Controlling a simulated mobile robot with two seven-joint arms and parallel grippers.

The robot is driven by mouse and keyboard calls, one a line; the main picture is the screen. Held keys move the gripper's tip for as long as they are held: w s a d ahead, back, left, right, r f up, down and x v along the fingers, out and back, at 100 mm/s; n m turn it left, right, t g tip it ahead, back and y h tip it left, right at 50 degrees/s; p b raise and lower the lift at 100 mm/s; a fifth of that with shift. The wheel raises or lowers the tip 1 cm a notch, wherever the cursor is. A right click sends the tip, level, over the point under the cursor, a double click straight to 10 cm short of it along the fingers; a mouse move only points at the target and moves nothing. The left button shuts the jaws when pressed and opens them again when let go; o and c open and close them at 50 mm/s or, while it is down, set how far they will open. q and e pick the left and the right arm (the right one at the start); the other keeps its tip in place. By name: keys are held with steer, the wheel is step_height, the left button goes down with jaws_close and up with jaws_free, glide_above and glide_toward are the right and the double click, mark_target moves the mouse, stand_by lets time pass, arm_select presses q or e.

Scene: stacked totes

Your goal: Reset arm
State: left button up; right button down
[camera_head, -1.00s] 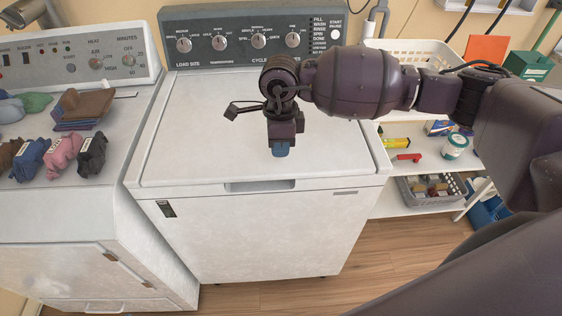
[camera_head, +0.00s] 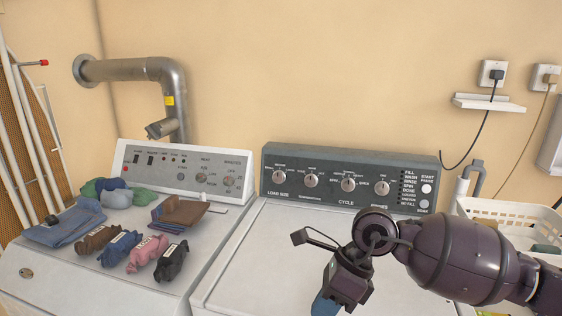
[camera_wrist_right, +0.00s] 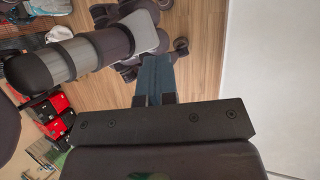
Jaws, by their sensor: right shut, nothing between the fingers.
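My right arm (camera_head: 455,260) comes in from the right in the head view, above the white washer with a dark control panel (camera_head: 345,182). My right gripper (camera_head: 325,304) points down over the washer's lid (camera_head: 262,262), its bluish fingertips near the lower edge of the picture. In the right wrist view the gripper's fingers (camera_wrist_right: 153,78) are together with nothing between them, above a wood floor. My left gripper is in neither view.
A white dryer (camera_head: 40,262) stands left of the washer, with folded clothes (camera_head: 62,226) and several rolled garments (camera_head: 148,252) on top. A metal duct (camera_head: 130,70) runs up behind it. A white basket (camera_head: 515,214) is at the right.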

steer(key=s+a+r+m+y, duration=0.6)
steer(key=a+y, duration=0.3)
steer(key=y, duration=0.3)
steer(key=w+d+r+m+t+y, duration=0.3)
steer(key=w+r+m+t, duration=0.15)
steer(key=m+t, duration=0.5)
steer(key=w+d+f+m+t+h, duration=0.1)
steer(key=w+d+m+t+h, duration=0.2)
steer(key=d+m+t+h, duration=0.7)
steer(key=s+d+f+m+g+h, duration=0.1)
steer(key=s+d+f+m+h, duration=0.1)
steer(key=d+f+m+h, duration=0.55)
steer(key=s+d+f+m+g+h, duration=0.15)
steer(key=d+f+m+h, duration=0.35)
steer(key=m, duration=0.6)
steer(key=s+d+f+m+g, duration=0.1)
steer(key=s+f+m+g, duration=0.2)
steer(key=s+f+g, duration=0.55)
steer(key=s+d+f+m+g, duration=0.25)
steer(key=s+f, duration=0.25)
steer(key=s, duration=0.7)
steer(key=w+f+t+y, duration=0.1)
steer(key=w+f+t, duration=0.6)
steer(key=f, duration=0.3)
steer(key=shift+w+a+t, duration=0.4)
steer(key=shift+t, duration=0.1)
